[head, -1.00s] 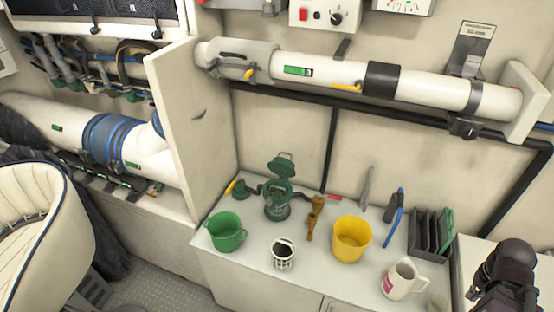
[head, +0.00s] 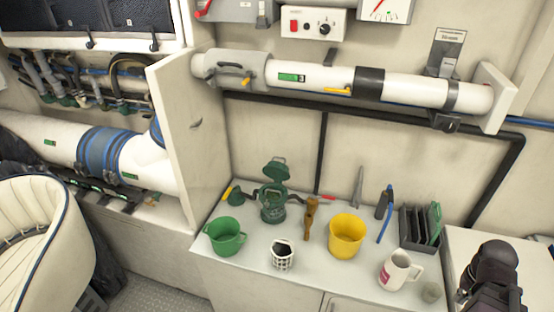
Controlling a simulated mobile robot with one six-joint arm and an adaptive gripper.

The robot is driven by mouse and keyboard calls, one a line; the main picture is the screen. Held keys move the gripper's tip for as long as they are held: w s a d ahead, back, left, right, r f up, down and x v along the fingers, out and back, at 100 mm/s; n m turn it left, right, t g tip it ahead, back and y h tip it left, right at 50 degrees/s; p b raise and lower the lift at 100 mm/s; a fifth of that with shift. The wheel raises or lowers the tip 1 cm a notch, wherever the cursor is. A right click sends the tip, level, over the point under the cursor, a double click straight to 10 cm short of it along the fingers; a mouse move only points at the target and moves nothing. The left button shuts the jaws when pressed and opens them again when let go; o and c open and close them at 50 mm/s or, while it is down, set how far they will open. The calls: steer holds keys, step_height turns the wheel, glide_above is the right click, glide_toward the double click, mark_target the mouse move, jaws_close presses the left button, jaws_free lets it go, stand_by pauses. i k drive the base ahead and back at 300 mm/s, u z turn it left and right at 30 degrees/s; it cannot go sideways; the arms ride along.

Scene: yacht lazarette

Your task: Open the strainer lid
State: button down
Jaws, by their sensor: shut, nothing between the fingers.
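The green strainer (head: 272,209) stands upright on the white counter, near its back edge. Its lid (head: 276,170) is raised and tilted up above the bowl, so the strainer looks open. A white perforated basket (head: 283,258) with a dark inside stands apart on the counter, in front of the strainer. A dark part of my arm shows at the lower right, well away from the strainer. My gripper's fingers cannot be made out.
A white pipe (head: 320,78) crosses the wall above. A panel (head: 190,140) stands left of the counter.

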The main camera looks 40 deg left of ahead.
mark_target(275, 170)
steer(key=u, duration=0.4)
steer(key=i, duration=0.9)
